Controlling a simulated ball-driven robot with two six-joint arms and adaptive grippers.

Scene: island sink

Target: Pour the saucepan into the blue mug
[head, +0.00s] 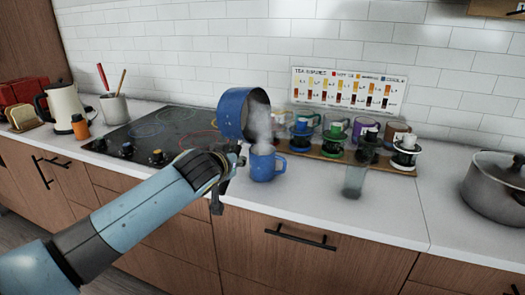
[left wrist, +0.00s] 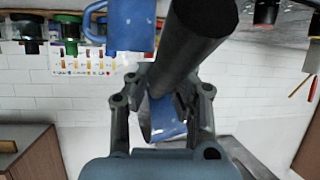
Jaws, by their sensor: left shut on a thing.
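The blue saucepan (head: 236,114) is held up over the counter, tipped steeply on its side with its mouth facing right. It is above and slightly left of the blue mug (head: 264,166), which stands upright with its handle to the right. Pale steam hangs between the pan's mouth and the mug; I cannot make out a liquid stream. My left gripper (head: 232,158) is shut on the pan's handle. In the left wrist view the dark handle (left wrist: 195,45) lies across the gripper (left wrist: 160,100), with the speckled saucepan (left wrist: 166,112) behind and the mug (left wrist: 130,28) at the top.
A wooden rack (head: 340,157) with several coloured mugs and drippers stands behind and right of the mug. A glass (head: 354,181) is to the right, and a steel pot (head: 492,186) at far right. The black cooktop (head: 150,132) is at left. Counter in front is clear.

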